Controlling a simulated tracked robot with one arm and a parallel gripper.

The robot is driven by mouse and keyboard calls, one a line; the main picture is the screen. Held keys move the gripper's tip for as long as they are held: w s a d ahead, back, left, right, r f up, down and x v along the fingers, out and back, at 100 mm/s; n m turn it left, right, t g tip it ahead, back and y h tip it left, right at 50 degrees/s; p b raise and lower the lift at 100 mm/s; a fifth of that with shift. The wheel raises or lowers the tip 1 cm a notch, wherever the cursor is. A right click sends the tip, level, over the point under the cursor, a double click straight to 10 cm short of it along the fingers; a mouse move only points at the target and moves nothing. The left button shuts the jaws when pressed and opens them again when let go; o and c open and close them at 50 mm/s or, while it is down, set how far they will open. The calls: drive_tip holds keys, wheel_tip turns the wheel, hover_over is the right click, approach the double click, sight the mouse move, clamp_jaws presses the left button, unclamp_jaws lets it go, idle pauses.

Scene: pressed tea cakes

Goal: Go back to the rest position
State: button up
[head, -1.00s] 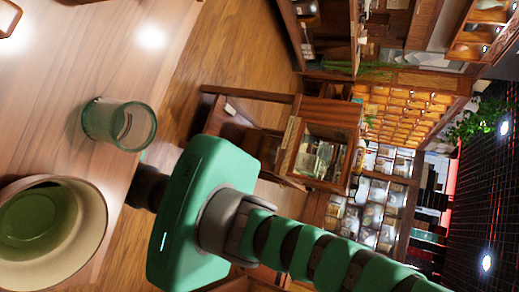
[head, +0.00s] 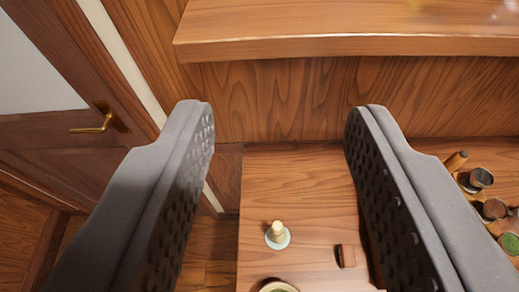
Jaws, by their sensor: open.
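My gripper (head: 280,112) is open and empty. Its two grey, dimpled fingers stand wide apart, one at the left and one at the right of the head view. Between them show the wooden wall panel and, lower down, a wooden table (head: 290,190). The fingers touch nothing that I can see.
On the table stand a small pale item on a light round dish (head: 277,236), a small red-brown block (head: 346,256) and a cut-off round rim (head: 278,286). Several small bowls (head: 480,178) sit at the right. A ledge (head: 350,28) runs above; a door (head: 60,140) is left.

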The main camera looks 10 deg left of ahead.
drive_tip(key=shift+n+t, duration=0.4)
drive_tip(key=shift+t, duration=0.2)
drive_tip(key=s+r, duration=0.1)
drive_tip(key=s+d+r, duration=0.1)
drive_tip(key=r, duration=0.1)
drive_tip(key=shift+s, duration=0.2)
idle(0.6)
